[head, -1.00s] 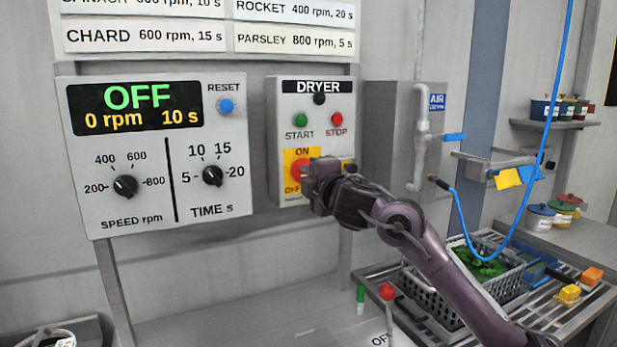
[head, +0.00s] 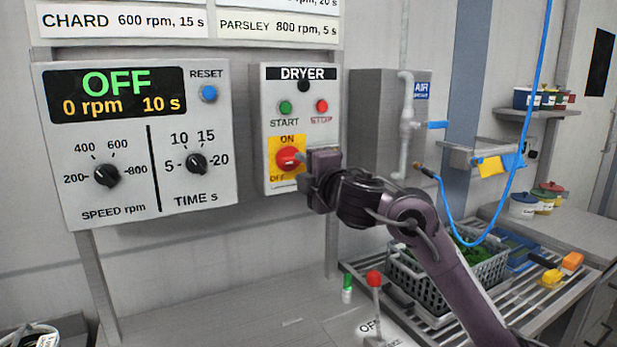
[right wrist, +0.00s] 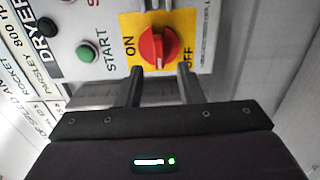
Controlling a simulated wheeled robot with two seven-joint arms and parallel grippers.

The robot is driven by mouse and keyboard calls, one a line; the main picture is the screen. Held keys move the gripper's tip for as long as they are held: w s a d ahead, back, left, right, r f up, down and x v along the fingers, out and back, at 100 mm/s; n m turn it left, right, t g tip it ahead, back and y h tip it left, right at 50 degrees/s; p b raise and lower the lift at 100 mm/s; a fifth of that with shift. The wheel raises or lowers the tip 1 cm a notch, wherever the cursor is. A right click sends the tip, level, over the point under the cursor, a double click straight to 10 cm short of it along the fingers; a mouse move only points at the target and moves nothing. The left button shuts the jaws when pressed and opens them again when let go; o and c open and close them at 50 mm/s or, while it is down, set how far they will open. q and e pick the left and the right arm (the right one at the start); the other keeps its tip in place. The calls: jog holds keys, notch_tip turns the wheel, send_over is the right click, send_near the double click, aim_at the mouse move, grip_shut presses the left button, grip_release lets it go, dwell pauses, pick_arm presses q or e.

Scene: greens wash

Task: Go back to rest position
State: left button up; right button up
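My right gripper (head: 306,170) is in front of the dryer panel (head: 300,85), just right of the red rotary switch (head: 289,158) on its yellow plate. In the right wrist view the two fingers (right wrist: 161,85) stand apart with nothing between them. The red switch (right wrist: 157,47) is beyond the fingertips, apart from them, between the ON and OFF labels. The display (head: 117,93) on the speed and time panel reads OFF, 0 rpm, 10 s. My left gripper is not in view.
A grey basket of greens (head: 407,281) stands on the slatted rack at the right, below my right arm. A red-knobbed lever (head: 374,280) and a green-capped item (head: 347,288) stand on the counter. A blue hose (head: 450,210) hangs at the right.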

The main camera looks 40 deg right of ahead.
jog(key=v, duration=0.2)
jog(key=shift+s+a, duration=0.1)
jog(key=shift+s, duration=0.15)
dwell(0.5)
